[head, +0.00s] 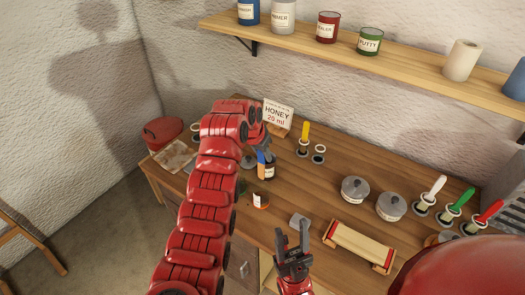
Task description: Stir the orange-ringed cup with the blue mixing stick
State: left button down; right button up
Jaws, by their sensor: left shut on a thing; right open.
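My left gripper (262,141) is shut on the blue mixing stick (261,157), of which only a short blue part shows below the jaws. My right gripper (292,234) is open and empty, near the table's front edge.
A honey sign (278,115) stands at the back. A yellow-handled tool (304,134), two lidded grey pots (355,189) (391,206) and white-, green- and red-handled tools stand rightward. A shelf (390,62) hangs above.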

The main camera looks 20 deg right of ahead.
aim_at(262, 163)
pick_arm(q)
jog(key=shift+f, duration=2.3)
jog(key=shift+f+b, duration=2.2)
jog(key=shift+f, duration=1.75)
jog(key=shift+a, duration=0.1)
